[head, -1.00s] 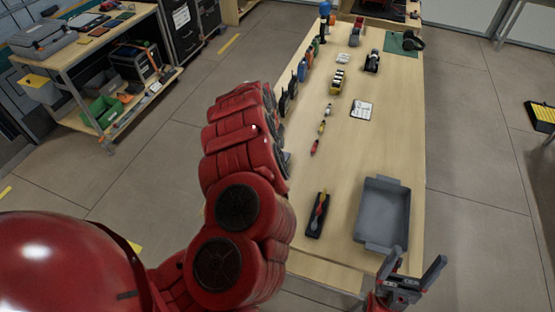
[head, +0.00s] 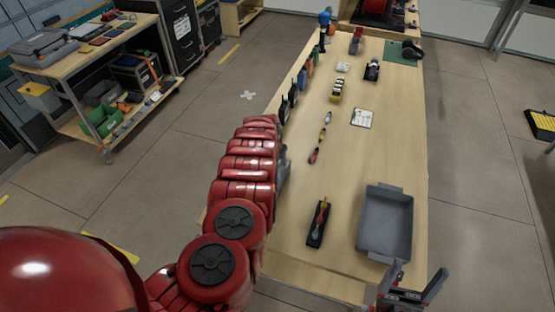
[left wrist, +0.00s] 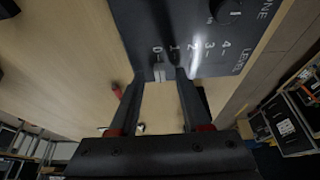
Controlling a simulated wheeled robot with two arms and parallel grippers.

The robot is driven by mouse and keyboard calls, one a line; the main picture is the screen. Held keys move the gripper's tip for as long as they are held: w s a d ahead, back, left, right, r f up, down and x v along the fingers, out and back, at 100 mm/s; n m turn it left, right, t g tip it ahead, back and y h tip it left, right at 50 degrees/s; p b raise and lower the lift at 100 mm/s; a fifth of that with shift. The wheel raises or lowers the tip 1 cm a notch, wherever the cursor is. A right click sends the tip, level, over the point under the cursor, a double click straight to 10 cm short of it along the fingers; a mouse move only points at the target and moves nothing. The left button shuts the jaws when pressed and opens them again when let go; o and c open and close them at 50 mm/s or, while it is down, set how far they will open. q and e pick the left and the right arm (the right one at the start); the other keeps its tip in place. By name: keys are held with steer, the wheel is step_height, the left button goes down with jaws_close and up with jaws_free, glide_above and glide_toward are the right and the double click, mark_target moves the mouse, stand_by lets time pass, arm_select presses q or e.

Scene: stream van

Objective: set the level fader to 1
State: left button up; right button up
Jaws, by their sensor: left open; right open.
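In the left wrist view a dark panel (left wrist: 185,25) carries a LEVEL scale marked 0 to 4. In the head view my left arm hides the left gripper and the panel. My right gripper (head: 408,285) is open and empty by the table's near right end.
The long wooden table (head: 355,170) bears a grey tray (head: 386,225), a black holder with a coloured tool (head: 318,222), a white card (head: 362,118) and a row of small items. A dark TONE knob (left wrist: 227,9) is near the scale. A shelf cart stands left.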

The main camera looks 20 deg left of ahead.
arm_select(q)
jaws_close()
stand_by(1.4)
